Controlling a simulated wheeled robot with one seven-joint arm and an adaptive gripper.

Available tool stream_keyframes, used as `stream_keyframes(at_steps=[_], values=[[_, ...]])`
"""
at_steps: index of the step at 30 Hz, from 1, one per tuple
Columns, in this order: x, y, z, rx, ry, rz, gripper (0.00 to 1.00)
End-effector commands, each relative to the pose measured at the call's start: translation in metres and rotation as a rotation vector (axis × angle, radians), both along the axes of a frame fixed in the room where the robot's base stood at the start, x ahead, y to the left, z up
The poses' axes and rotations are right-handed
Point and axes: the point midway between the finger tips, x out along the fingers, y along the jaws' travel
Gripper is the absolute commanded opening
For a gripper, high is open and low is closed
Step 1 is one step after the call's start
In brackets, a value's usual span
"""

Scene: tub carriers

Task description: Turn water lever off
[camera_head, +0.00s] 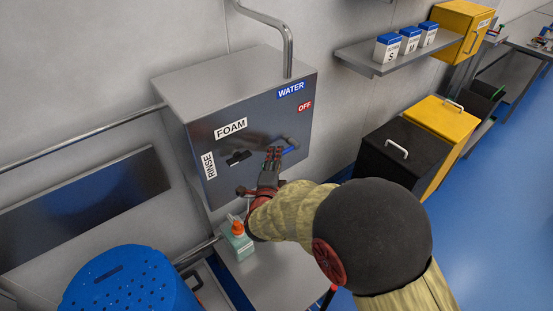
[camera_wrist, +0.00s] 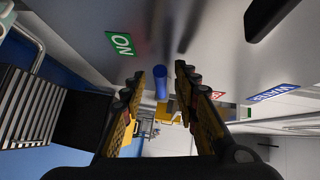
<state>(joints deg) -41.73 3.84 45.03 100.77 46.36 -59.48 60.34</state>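The grey metal control box (camera_head: 222,107) is on the wall, with labels WATER (camera_head: 291,90), OFF (camera_head: 305,106), FOAM and RINSE on its front. The blue water lever (camera_head: 291,150) shows just right of my gripper (camera_head: 273,153), which partly covers it. In the wrist view, the blue lever (camera_wrist: 160,88) appears between the spread fingertips of my gripper (camera_wrist: 160,74), with a gap on each side. A green ON label (camera_wrist: 122,43) is to its upper left and a red OFF label (camera_wrist: 218,94) to its right. No contact is visible.
A black knob (camera_head: 238,157) sits left of my gripper on the same panel. A bottle with an orange top (camera_head: 237,228) stands below. A pipe (camera_head: 288,45) enters the box top. Black (camera_head: 398,160) and yellow (camera_head: 441,125) bins stand to the right, beside clear blue floor.

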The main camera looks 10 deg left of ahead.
Motion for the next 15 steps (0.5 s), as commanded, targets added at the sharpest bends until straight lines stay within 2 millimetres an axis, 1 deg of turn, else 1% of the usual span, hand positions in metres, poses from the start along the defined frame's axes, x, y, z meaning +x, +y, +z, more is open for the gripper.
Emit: stream_keyframes(at_steps=[6, 15], values=[[0.0002, 0.0000, 0.0003, 0.000, 0.000, 0.000, 0.29], [0.0000, 0.0000, 0.0003, 0.000, 0.000, 0.000, 0.12]])
